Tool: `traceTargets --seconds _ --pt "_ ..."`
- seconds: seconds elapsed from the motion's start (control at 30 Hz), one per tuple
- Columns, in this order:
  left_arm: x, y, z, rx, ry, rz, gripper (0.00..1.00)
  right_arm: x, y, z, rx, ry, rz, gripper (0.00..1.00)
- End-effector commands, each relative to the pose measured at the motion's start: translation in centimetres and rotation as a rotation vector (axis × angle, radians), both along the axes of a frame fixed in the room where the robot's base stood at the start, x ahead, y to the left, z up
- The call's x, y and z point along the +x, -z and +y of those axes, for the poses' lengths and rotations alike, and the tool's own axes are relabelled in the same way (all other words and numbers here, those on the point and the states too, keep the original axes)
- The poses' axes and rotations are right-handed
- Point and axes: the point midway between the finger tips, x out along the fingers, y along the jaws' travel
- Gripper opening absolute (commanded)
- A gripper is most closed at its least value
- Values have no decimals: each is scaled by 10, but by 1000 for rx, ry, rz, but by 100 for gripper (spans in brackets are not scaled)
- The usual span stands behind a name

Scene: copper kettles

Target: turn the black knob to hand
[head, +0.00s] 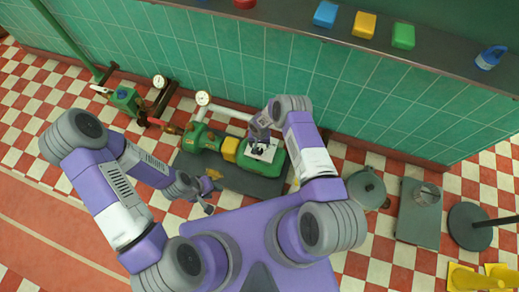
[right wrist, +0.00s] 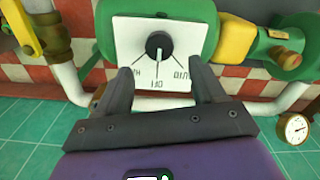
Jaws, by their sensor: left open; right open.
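The black knob (right wrist: 157,45) sits on a white square plate (right wrist: 152,62) on a green housing, centred in the right wrist view. Its white mark points down in that view, at the upside-down OFF label. AUTO is at the right; the left label, which looks like HAND, is partly hidden by a finger. My right gripper (right wrist: 163,83) is open, its two fingers pointing at the plate, with the knob beyond and between the tips, apart from them. In the head view my right gripper (head: 262,137) is over the plate (head: 268,153).
The green pump (head: 196,138) with its yellow coupling (head: 230,149) stands on a dark base by the tiled wall. White pipes and gauges (head: 203,98) rise behind it. A shelf with coloured blocks (head: 364,25) runs above. A lidded pot (head: 366,189) stands at right.

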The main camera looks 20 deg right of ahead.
Motion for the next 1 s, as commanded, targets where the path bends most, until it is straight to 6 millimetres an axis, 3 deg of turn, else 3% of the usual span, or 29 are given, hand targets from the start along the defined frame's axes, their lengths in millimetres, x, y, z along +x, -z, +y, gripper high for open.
traceTargets --seconds 0.1,0.3,0.73,1.0 --pt "0 13 0 0 0 0 43 -1 25 0 2 1 2 69" --pt "0 27 0 0 0 0 43 -1 53 0 3 1 1 69" --pt "0 31 0 0 0 0 43 -1 62 0 2 0 0 69" --pt "0 31 0 0 0 0 43 -1 62 0 2 0 0 29"
